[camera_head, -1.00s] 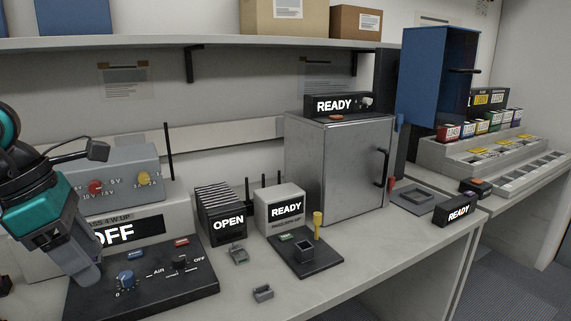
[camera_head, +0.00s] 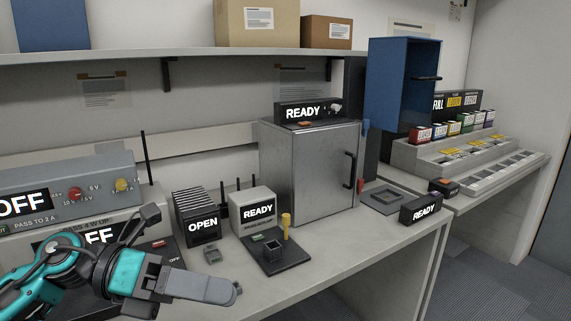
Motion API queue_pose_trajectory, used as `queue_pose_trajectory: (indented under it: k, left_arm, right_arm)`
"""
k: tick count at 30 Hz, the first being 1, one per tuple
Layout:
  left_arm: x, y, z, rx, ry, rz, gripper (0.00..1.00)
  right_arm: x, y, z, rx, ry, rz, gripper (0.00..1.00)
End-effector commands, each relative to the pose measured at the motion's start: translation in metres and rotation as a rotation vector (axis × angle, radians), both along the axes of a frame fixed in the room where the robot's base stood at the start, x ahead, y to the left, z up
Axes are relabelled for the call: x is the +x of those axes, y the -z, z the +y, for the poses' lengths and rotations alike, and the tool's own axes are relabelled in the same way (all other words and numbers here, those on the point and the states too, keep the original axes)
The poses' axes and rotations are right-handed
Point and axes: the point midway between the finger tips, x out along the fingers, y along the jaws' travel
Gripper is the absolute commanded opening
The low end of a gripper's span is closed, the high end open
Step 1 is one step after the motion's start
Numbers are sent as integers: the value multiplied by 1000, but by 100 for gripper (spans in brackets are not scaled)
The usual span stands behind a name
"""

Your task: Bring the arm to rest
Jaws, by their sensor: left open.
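My left arm, teal and black, comes in from the lower left. Its gripper (camera_head: 205,288) is over the front left of the bench, in front of the power supply unit (camera_head: 70,185) and its black control panel. The grey fingers point right, and one finger overlaps the other from this side. Nothing shows held in it. The arm hides most of the black panel's knobs. My right gripper is out of view.
A blue open cabinet (camera_head: 400,85) stands farther right. The bench's front middle is clear.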

Motion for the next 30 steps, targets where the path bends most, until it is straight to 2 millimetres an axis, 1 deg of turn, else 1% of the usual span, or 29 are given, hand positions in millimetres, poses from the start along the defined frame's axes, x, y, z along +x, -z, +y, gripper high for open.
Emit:
queue_pose_trajectory:
  k: [1, 3, 5, 6, 8, 11, 12, 14, 15, 17, 18, 20, 21, 24, 25, 27, 30]
  left_arm:
    - [2, -7, -10, -137, -51, 110, 57]
    - [10, -13, -16, -313, -141, 260, 57]
    - [20, -13, -15, -454, -229, 397, 57]
    - [27, -10, -12, -544, -292, 495, 57]
    - [39, -1, -3, -669, -396, 645, 57]
    - [53, 32, 17, -857, -590, 913, 57]
    - [56, 50, 26, -924, -674, 1022, 57]
    - [55, 83, 40, -1016, -805, 1191, 57]
    - [50, 108, 50, -1071, -898, 1305, 57]
    - [37, 147, 62, -1143, -1038, 1479, 57]
    - [24, 173, 68, -1182, -1129, 1587, 57]
    - [3, 206, 76, -1226, -1249, 1729, 57]
    - [-11, 225, 79, -1247, -1318, 1812, 57]
    - [-44, 260, 83, -1278, -1455, 1969, 57]
    - [-52, 268, 83, -1283, -1485, 2003, 57]
    - [-67, 280, 84, -1291, -1536, 2063, 57]
    - [-76, 288, 84, -1297, -1571, 2104, 57]
  right_arm:
    - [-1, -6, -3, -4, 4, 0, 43]
    - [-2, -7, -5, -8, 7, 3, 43]
    - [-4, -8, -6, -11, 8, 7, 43]
    - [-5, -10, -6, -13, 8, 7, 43]
    - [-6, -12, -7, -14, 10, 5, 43]
    - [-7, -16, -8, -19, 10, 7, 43]
    - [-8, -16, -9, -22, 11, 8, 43]
    - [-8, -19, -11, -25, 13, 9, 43]
    - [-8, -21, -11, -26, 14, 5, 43]
    - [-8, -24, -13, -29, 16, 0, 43]
    - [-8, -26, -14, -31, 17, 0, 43]
    - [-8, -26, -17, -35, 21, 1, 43]
    - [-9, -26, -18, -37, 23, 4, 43]
    - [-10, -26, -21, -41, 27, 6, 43]
    - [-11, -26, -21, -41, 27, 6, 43]
    - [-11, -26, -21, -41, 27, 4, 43]
    - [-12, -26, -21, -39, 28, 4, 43]
